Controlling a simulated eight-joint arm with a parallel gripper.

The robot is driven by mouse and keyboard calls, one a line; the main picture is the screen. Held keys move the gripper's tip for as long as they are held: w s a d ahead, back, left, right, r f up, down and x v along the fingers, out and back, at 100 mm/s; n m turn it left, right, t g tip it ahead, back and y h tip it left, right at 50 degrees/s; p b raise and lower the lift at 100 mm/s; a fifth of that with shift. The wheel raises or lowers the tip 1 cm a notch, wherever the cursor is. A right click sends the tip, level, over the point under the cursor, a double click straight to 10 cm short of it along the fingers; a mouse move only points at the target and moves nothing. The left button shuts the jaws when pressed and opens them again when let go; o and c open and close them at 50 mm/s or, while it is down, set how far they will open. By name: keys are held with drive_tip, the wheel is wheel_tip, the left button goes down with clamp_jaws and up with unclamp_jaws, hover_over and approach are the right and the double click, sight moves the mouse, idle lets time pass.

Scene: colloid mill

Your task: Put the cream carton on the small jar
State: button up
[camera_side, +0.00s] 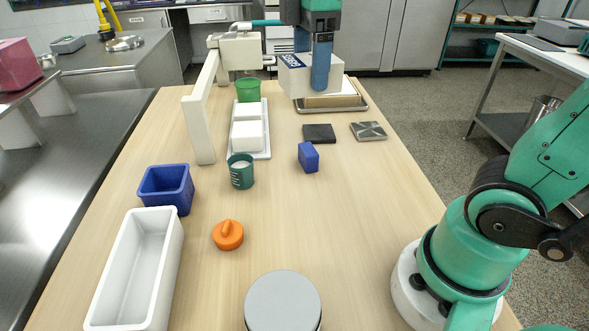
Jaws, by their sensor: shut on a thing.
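The cream carton (296,78) is a white box with a dark blue label, at the far end of the wooden table. My gripper (321,82) has blue fingers and is shut on this carton from above. The near finger covers part of its front. The carton is over a tray (355,108) with a tan slab (330,102) on it; I cannot tell whether it touches the slab. A small green jar (241,174) with white contents stands upright mid-table, nearer the camera and to the left of the carton. A green cup (248,91) stands farther back.
A white angled frame (201,120) stands left of a white tray (264,150) holding white blocks. A blue block (309,157), dark pad (319,133), metal plate (369,131), blue bin (167,187), white trough (135,270), orange knob (228,235) and grey-topped cylinder (283,300) lie around. The table's right middle is clear.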

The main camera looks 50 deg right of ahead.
drive_tip(key=s+a+r+n, duration=0.3)
drive_tip(key=a, duration=0.8)
wheel_tip(320, 180, up, 2)
drive_tip(key=n, duration=0.3)
hover_over(282, 304)
wheel_tip(282, 304, down, 19)
drive_tip(key=shift+f, duration=0.2)
drive_tip(key=o, duration=1.3)
drive_tip(key=shift+f, duration=0.15)
